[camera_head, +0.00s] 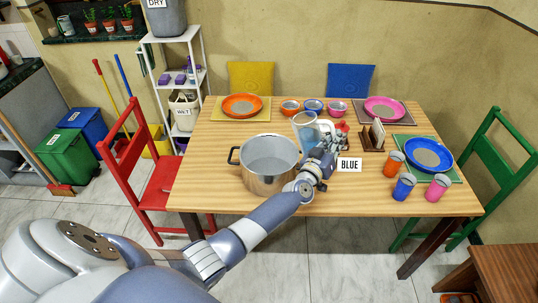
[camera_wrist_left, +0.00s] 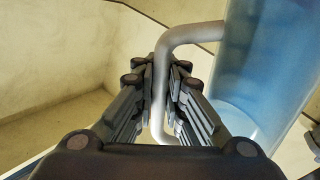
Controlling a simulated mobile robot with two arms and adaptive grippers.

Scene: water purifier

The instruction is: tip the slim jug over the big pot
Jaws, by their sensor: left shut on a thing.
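The slim jug (camera_head: 306,129) is translucent blue with a grey handle and stands out just behind the right rim of the big pot. My left gripper (camera_head: 324,154) is shut on the jug's handle. In the left wrist view the gripper (camera_wrist_left: 170,92) has its fingers on both sides of the grey handle, with the blue wall of the jug (camera_wrist_left: 268,65) to the right. The jug leans slightly to the left in the head view; its base is hidden by the gripper. The big steel pot (camera_head: 269,182) stands on the table, open at the top. My right gripper is out of view.
The wooden table (camera_head: 222,140) holds an orange plate (camera_head: 242,105), small bowls (camera_head: 313,106), a pink plate (camera_head: 385,108), a blue plate (camera_head: 429,153), several cups (camera_head: 404,186) and a napkin holder (camera_head: 374,137). Chairs surround the table.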

